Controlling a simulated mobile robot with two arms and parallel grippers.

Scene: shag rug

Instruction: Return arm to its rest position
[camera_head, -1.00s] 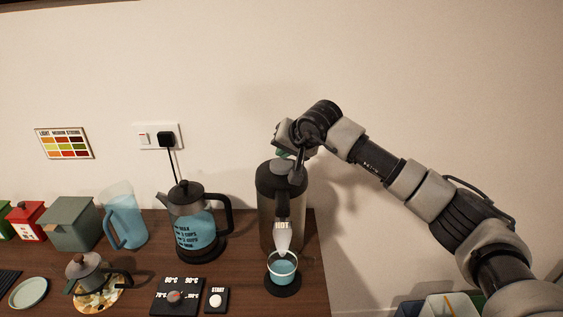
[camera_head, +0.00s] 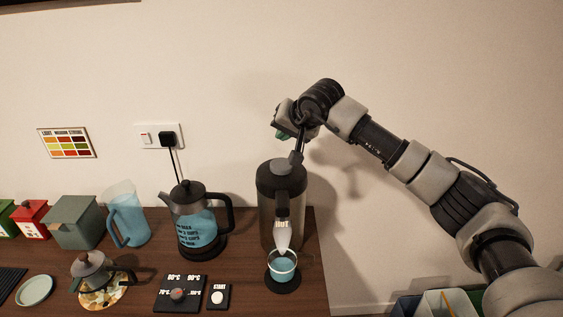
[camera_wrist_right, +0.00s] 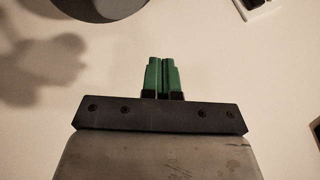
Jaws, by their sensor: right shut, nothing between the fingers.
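My right arm reaches in from the right in the head view. A cup of blue liquid (camera_head: 283,266) stands on a round dark coaster under the dispenser's spout. My left gripper is not in view.
On the wooden counter (camera_head: 140,265) stand a kettle (camera_head: 197,225), a blue jug (camera_head: 125,218), a small pot (camera_head: 91,268), coloured boxes and a START button (camera_head: 217,297). A wall socket (camera_head: 160,137) is behind. Bins (camera_head: 445,303) sit at the lower right. The wall area above is clear.

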